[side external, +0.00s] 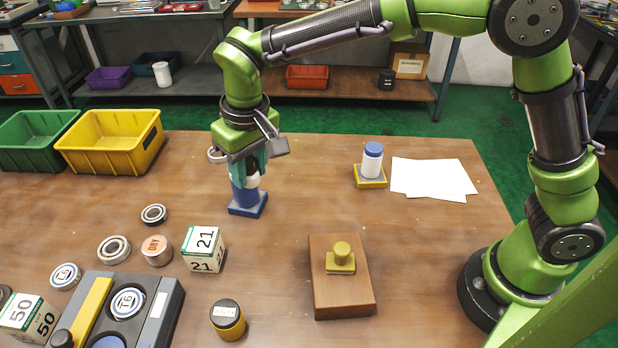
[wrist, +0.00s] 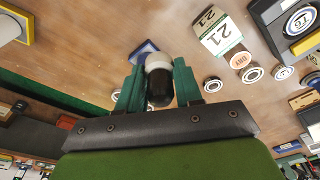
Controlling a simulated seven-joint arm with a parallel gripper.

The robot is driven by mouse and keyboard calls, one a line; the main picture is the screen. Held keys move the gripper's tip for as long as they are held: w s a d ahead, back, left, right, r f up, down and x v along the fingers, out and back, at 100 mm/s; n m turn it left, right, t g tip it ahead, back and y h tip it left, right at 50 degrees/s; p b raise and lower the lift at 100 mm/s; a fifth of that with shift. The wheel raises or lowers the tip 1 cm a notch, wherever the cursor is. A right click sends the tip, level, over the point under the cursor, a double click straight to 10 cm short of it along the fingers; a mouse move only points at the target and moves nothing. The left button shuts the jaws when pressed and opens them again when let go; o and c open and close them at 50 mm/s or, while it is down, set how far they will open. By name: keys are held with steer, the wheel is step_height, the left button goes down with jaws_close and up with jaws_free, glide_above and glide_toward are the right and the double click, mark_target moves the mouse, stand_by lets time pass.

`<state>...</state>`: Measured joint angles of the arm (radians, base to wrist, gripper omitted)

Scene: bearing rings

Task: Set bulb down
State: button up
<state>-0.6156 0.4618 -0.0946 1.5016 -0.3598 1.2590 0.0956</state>
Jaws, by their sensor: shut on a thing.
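My gripper (side external: 250,172) points down over the left-middle of the table, and its teal fingers are shut on the bulb (side external: 253,182). In the wrist view the bulb (wrist: 158,80) is a rounded piece with a white band and a dark end, between the fingertips. A blue holder with a square base (side external: 248,208) stands directly below the gripper. The bulb is at or just above the holder's top; the fingers partly hide it, so I cannot tell if they touch. Part of the blue base (wrist: 143,48) shows behind the bulb in the wrist view.
A white cylinder with a blue top (side external: 372,160) stands on a yellow base. A wooden block with a yellow knob (side external: 342,285), a number cube (side external: 204,249), bearing rings (side external: 114,249) and a yellow bin (side external: 110,140) stand around.

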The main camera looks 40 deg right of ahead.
steer(key=w+d+m, duration=0.3)
steer(key=w+d, duration=0.5)
steer(key=d, duration=0.5)
steer(key=m, duration=0.3)
glide_above(313, 155)
steer(key=shift+h, duration=0.4)
steer(key=f, duration=1.1)
steer(key=shift+s+a, duration=0.1)
steer(key=shift+s, duration=0.2)
steer(key=shift+f, duration=2.05)
steer(key=shift+f, duration=0.15)
steer(key=o, duration=1)
